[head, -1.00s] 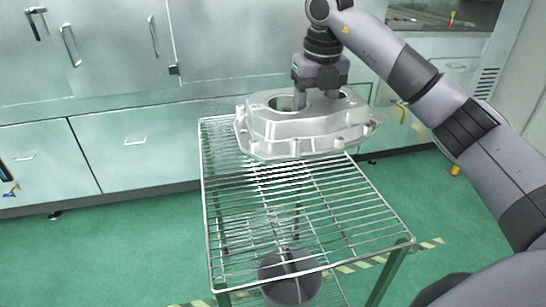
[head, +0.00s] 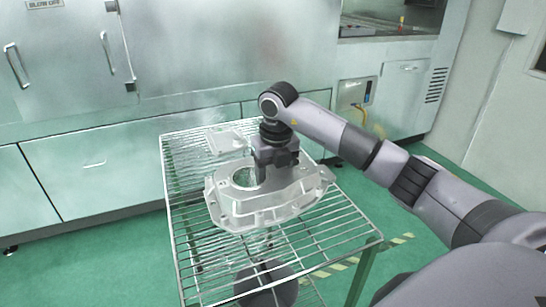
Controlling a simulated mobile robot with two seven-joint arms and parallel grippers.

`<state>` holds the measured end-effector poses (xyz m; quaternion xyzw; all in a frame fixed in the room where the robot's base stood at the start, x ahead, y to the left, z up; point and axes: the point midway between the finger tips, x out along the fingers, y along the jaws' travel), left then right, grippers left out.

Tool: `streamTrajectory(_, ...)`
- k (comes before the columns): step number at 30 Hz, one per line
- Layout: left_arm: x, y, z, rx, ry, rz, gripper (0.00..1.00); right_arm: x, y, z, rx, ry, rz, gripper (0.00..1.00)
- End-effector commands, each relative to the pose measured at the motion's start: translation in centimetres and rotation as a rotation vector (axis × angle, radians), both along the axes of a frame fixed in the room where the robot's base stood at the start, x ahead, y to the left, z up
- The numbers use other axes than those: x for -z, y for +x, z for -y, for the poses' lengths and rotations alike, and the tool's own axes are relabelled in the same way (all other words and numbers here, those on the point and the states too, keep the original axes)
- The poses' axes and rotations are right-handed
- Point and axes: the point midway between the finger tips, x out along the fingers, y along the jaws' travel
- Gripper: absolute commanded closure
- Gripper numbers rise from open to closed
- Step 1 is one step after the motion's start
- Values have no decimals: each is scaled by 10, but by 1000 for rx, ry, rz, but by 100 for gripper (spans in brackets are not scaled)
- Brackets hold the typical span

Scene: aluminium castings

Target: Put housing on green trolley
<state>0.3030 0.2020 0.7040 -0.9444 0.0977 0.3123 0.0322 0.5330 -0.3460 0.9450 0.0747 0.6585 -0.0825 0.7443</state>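The housing (head: 262,210), a silvery cast piece with a large round opening, is over the wire-rack top of the trolley (head: 350,238). The trolley's legs look greenish. My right gripper (head: 268,182) comes down onto the housing's upper side and is shut on its wall beside the opening; its fingertips are partly hidden. The housing looks roughly level. I cannot tell whether its underside touches the wires or hangs just above them. My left gripper is not in view.
A small pale flat piece (head: 228,141) lies on the rack's far part, behind the housing. Pale cabinets (head: 95,165) stand behind the trolley. The rack's near part is bare wire, and green floor (head: 110,255) is open at left.

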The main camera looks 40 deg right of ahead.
Motion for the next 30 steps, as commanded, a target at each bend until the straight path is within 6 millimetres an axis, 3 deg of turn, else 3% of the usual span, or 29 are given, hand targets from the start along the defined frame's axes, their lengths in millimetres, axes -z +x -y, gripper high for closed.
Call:
streamTrajectory(7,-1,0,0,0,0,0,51,9,1,0,-1,4,7,100)
streamTrajectory(15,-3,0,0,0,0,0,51,42,1,0,-1,3,8,100)
streamTrajectory(26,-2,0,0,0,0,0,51,46,2,0,-1,3,10,100)
streamTrajectory(27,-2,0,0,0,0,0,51,49,0,0,-1,0,1,35)
streamTrajectory(29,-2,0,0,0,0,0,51,49,0,0,-1,0,0,19)
streamTrajectory(30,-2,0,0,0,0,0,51,49,0,0,-1,0,0,19)
